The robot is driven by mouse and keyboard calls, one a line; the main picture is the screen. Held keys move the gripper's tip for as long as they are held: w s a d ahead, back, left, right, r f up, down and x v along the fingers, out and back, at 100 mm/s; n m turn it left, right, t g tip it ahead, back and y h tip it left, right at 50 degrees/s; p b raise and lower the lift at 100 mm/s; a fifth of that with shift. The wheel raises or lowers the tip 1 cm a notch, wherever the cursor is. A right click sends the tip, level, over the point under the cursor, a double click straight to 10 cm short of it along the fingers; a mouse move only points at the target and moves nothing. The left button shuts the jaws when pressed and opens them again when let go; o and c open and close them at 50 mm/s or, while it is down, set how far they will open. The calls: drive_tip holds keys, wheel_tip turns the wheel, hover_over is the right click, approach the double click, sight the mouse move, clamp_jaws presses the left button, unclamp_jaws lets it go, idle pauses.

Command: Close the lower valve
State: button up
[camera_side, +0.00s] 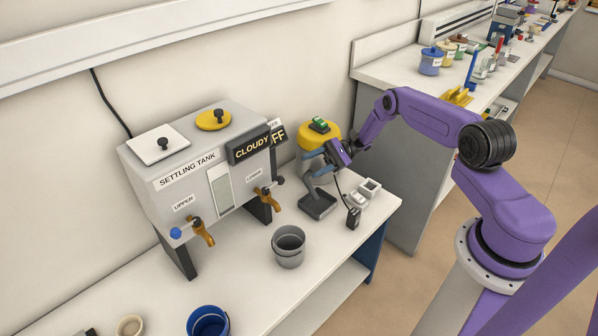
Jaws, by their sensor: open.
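The grey settling tank (205,185) stands on the bench with a "CLOUDY" display. Its lower valve (267,192), under the "LOWER" label, has an orange spout and a dark knob at its right. Whether it is open or closed cannot be told; no stream shows below it. The upper valve (200,230) has an orange spout and a blue knob. My gripper (307,164) is open and empty, to the right of and a little higher in the picture than the lower valve, apart from it. It hangs in front of a yellow-topped container (320,135), partly hiding it.
A grey bucket (289,258) stands in front of the lower valve. A dark square pan (319,206) sits below my gripper. Small white items (370,189) and a black item (353,219) lie near the right bench edge. A blue bucket (208,325) is at the front.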

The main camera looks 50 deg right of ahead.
drive_tip(key=d, duration=0.2)
drive_tip(key=s+d, duration=0.1)
drive_tip(key=d, duration=0.1)
drive_tip(key=shift+d, duration=0.35)
drive_tip(key=shift+w, duration=0.1)
